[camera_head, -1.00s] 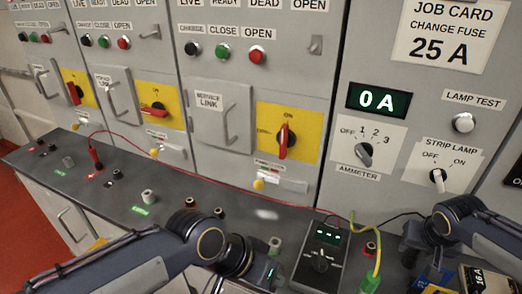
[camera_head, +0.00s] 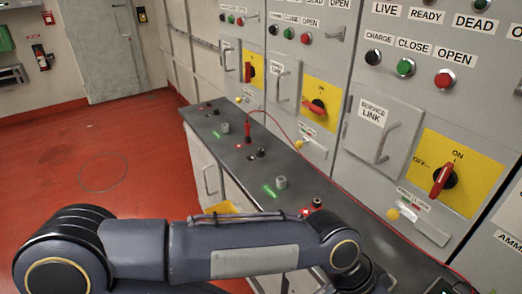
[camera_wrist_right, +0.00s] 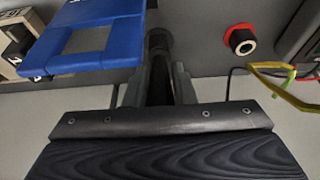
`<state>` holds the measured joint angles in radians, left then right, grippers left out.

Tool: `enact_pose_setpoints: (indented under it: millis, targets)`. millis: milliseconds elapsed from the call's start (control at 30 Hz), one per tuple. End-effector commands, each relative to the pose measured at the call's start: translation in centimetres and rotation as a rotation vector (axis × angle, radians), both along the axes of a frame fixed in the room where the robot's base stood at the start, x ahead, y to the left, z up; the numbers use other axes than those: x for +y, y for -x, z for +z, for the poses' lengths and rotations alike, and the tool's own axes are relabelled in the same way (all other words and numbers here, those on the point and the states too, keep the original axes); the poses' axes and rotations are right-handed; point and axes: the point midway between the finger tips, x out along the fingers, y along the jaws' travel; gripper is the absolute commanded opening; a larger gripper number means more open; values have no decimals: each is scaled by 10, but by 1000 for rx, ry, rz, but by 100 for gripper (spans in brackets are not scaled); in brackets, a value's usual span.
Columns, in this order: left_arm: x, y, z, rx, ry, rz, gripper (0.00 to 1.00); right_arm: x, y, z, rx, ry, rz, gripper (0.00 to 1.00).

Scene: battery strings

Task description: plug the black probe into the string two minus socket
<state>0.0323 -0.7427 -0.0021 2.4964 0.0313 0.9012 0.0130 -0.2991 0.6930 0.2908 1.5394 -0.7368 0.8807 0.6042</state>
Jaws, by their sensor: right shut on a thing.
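In the right wrist view my right gripper (camera_wrist_right: 160,72) is shut on a dark upright thing, the black probe (camera_wrist_right: 159,88); its tip is hard to make out against the dark bench. In the head view the red probe (camera_head: 247,131) stands upright on the bench below the panels, with a red lead. Close to it is a small black socket (camera_head: 260,152); its label is too small to read. My right gripper is outside the head view.
In the right wrist view a blue object (camera_wrist_right: 88,42) is close at the left. In the head view grey posts (camera_head: 281,183) stand on the dark bench (camera_head: 236,165), before panels with yellow switch plates.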

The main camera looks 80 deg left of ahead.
Motion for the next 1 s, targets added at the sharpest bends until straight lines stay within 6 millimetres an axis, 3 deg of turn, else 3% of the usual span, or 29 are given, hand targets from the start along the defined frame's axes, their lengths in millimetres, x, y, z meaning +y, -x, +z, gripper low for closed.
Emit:
enact_pose_setpoints:
  millis: [1000]
  targets:
    - [0,0,17,0,0,0,0,0,0,28,-3,-1,0,0]
